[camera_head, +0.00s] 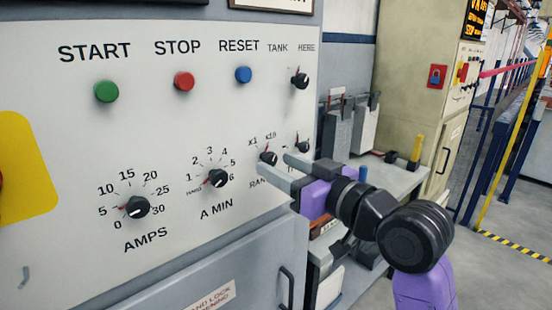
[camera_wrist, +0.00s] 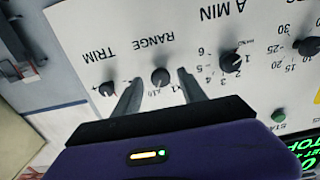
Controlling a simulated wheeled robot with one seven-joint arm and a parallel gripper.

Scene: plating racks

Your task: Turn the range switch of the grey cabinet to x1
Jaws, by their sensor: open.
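The range switch (camera_head: 268,158) is a small round black knob on the light front of the grey cabinet (camera_head: 60,130), with x1 and x10 printed above it. In the wrist view the range switch (camera_wrist: 160,76) appears upside down, above the RANGE lettering's opposite side, near x1 and x10. Which mark it points to is too small to tell. My gripper (camera_head: 273,164) is open at the panel, its two grey fingers close to the knob. In the wrist view my gripper (camera_wrist: 160,78) has one finger on each side of the knob, with gaps visible; contact depth is unclear.
The A MIN knob (camera_head: 217,178) and AMPS knob (camera_head: 137,207) sit to the left. The TRIM knob (camera_wrist: 107,89) and TANK knob (camera_head: 300,80) are nearby. Green (camera_head: 106,91), red (camera_head: 184,81) and blue (camera_head: 243,74) buttons lie above. A door handle (camera_head: 287,288) projects below.

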